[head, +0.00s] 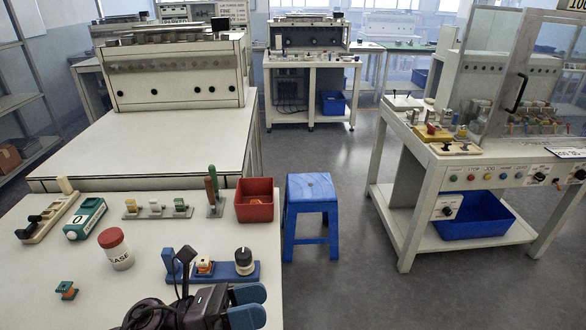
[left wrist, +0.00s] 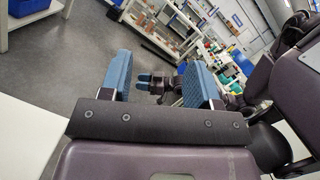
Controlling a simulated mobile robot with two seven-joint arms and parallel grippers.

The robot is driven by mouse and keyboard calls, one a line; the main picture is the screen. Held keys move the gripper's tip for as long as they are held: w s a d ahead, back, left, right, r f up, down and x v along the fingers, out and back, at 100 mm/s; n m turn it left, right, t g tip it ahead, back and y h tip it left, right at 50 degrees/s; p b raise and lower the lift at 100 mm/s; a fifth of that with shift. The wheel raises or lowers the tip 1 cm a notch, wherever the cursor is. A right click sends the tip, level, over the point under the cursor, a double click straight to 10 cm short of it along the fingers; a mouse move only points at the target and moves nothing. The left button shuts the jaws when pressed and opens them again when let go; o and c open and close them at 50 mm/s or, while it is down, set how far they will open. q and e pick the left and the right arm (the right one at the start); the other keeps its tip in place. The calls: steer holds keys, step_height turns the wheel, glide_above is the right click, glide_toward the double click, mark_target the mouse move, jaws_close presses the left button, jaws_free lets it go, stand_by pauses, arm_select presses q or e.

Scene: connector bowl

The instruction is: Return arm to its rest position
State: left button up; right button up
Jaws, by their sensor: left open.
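My left gripper (head: 247,305) is at the bottom of the head view, near the front of the white table (head: 120,300). Its two blue fingers are apart, with nothing seen between them; they also show in the left wrist view (left wrist: 158,78). What looks like my right gripper (left wrist: 153,84), with small blue fingertips, shows farther off between them; its opening is unclear. The red bowl-like bin (head: 254,208) stands at the table's far right corner. A blue fixture (head: 225,272) lies just beyond the left gripper. A small green and orange connector (head: 66,290) lies at left.
A red-capped jar (head: 115,249), a green box (head: 85,218) and a row of connectors on a strip (head: 157,209) stand on the table. A blue stool (head: 311,212) is on the floor to the right. Open grey floor separates it from the right workbench (head: 415,150).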

arm_select(q)
steer(key=w+a+f+n+t+y, duration=0.1)
steer(key=a+f+n+t+y, duration=0.55)
steer(key=n, duration=0.85)
steer(key=w+a+f+n+t+y, duration=0.2)
steer(key=a+f+n+t+y, duration=0.4)
steer(key=n, duration=0.9)
steer(key=s+a+f+n+g+y, duration=0.5)
steer(key=s+a+f+n+y, duration=0.2)
steer(key=s+f+n, duration=0.5)
steer(key=a+f+n, duration=0.1)
steer(key=n, duration=0.2)
steer(key=shift+s+a, duration=0.15)
steer(key=shift+a, duration=0.2)
